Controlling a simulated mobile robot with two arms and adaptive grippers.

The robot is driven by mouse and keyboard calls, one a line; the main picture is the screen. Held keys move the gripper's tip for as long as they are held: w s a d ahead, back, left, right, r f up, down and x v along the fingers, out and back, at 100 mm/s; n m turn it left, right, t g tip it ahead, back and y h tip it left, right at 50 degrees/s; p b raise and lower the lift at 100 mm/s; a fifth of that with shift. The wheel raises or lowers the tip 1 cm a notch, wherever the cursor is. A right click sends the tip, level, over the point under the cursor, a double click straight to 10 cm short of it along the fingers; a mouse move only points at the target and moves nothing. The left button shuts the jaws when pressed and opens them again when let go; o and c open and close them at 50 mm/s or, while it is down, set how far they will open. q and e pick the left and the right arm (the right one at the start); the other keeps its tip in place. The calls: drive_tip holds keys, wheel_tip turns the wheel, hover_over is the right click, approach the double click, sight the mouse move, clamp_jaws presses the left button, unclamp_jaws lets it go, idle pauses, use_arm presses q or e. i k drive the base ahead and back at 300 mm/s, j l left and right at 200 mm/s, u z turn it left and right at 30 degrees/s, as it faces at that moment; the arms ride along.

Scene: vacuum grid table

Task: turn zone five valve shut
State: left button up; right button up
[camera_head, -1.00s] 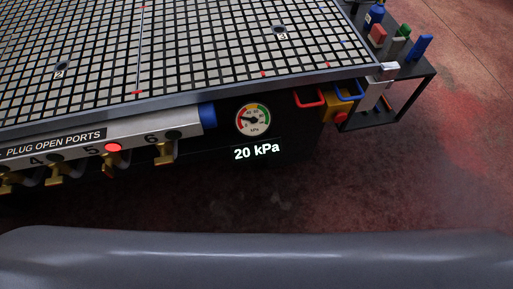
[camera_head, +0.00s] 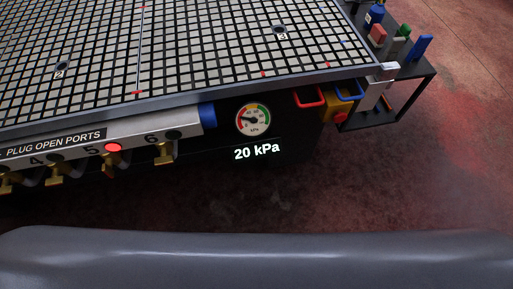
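A red lamp (camera_head: 113,147) glows beside that number. The valve for zone six (camera_head: 165,154) is to its right and the valve for zone four (camera_head: 54,172) to its left; the lamps at 4 and 6 are dark. The exact handle angle of the zone five valve is too small to tell. Neither of my grippers is in view.
The vacuum grid table (camera_head: 200,50) fills the upper left. A round gauge (camera_head: 253,119) and a 20 kPa readout (camera_head: 257,152) are on its front. A side shelf (camera_head: 408,70) with small items stands at right. The reddish floor (camera_head: 440,170) is clear.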

sight(107, 169)
drive_tip(key=u, duration=0.45)
drive_tip(key=k+j+u, duration=0.1)
drive_tip(key=u, duration=0.4)
drive_tip(key=j+u, duration=0.2)
drive_tip(key=u, duration=0.25)
